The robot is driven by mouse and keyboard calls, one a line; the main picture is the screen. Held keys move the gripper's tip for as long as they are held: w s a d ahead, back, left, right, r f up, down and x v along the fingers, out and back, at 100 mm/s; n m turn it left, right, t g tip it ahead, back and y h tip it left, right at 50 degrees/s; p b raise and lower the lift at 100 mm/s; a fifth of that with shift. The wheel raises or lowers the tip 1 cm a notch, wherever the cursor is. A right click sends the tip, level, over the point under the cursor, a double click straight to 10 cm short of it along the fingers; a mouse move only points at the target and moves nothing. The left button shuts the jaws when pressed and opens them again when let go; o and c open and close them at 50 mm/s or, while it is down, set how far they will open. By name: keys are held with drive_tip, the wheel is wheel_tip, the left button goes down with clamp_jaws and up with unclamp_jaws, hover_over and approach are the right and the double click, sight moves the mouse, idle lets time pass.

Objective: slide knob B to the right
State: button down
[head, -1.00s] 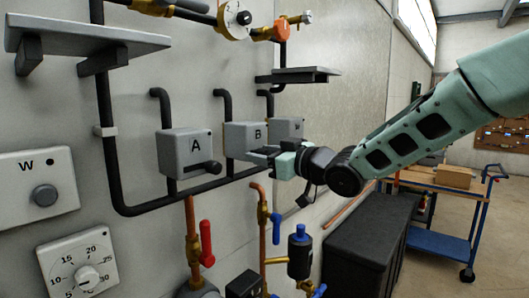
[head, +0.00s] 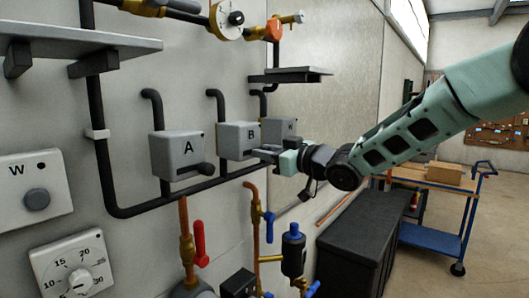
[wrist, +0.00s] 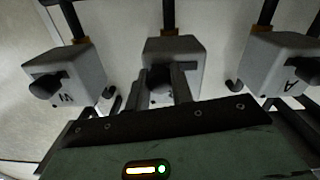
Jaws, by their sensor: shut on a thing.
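Box B (head: 238,141) is a grey wall box with a letter B, in the middle of a row of three. My gripper (head: 266,153) is at its lower front, coming from the right. In the wrist view, which shows the boxes upside down, box B (wrist: 172,52) is straight ahead. My two fingers (wrist: 166,88) are shut around its knob at the front face. The knob itself is mostly hidden by the fingers in both views.
Box A (head: 178,155) with its dark knob (head: 206,169) is left of B. A third box (head: 283,128) is close on the right, partly behind my gripper. A small shelf (head: 291,76) is above; a red-handled valve (head: 200,243) and a blue valve (head: 269,222) are below.

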drive_tip(key=c, duration=1.2)
unclamp_jaws()
drive_tip(key=shift+w+d, duration=0.2)
drive_tip(key=shift+w, duration=0.05)
drive_tip(key=shift+s, duration=0.1)
drive_tip(key=b+v, duration=0.5)
drive_tip(key=v, duration=1.2)
drive_tip(key=shift+d+b, duration=0.15)
drive_tip(key=shift+b, duration=0.25)
drive_tip(key=shift+s, duration=0.1)
